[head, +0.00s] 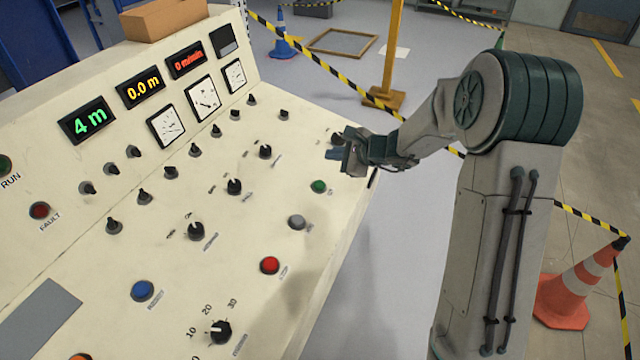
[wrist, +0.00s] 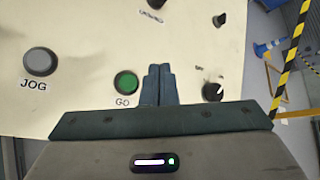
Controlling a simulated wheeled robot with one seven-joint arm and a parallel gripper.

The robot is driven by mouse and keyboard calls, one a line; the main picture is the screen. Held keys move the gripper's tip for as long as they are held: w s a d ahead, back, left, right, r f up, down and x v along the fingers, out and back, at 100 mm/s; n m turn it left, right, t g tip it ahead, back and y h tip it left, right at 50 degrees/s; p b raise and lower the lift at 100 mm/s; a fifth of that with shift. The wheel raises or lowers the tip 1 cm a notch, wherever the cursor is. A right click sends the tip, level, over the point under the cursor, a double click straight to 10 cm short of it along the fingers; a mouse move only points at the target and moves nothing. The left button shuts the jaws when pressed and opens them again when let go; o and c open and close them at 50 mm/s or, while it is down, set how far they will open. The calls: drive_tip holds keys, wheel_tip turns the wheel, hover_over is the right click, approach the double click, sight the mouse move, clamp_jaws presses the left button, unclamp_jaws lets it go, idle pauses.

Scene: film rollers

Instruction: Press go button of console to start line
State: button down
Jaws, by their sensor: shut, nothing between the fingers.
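The console (head: 130,250) is a cream sloped panel filling the left half of the head view. Its green go button (head: 319,186) sits near the right edge of the panel. In the wrist view the go button (wrist: 126,82) has the label GO under it. My gripper (head: 334,155) is shut and empty, above the panel's right part, a little beyond the go button in the head view. In the wrist view the closed fingertips (wrist: 158,70) appear just right of the go button. I cannot tell their exact height over the panel.
A grey JOG button (wrist: 40,61) lies left of the go button in the wrist view. A red button (head: 270,265), a blue button (head: 142,291) and several black knobs share the panel. A black knob (wrist: 213,92) is right of my fingers. A yellow-black barrier tape (head: 330,70) runs behind the console.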

drive_tip(key=b, duration=0.5)
approach(317, 181)
drive_tip(key=w+a, duration=0.1)
drive_tip(key=a, duration=0.1)
drive_tip(key=w+a, duration=0.1)
drive_tip(key=w, duration=0.1)
drive_tip(key=shift+a+f, duration=0.25)
drive_tip(key=shift+a, duration=0.15)
drive_tip(key=shift+a+f+b, duration=0.2)
drive_tip(key=shift+f+b, duration=0.4)
drive_tip(key=shift+b, duration=0.25)
drive_tip(key=shift+f+b, duration=0.15)
drive_tip(key=shift+b, duration=0.15)
drive_tip(key=shift+a+f+b, duration=0.1)
drive_tip(key=shift+f+b, duration=0.15)
drive_tip(key=shift+b, duration=0.2)
drive_tip(key=shift+w+a+f+b, duration=0.1)
drive_tip(key=shift+f+b, duration=0.35)
drive_tip(key=shift+b, duration=0.15)
idle(0.9)
drive_tip(key=shift+r, duration=0.15)
drive_tip(key=shift+d+r+p, duration=0.2)
drive_tip(key=shift+r+p, duration=0.25)
drive_tip(key=shift+r, duration=0.3)
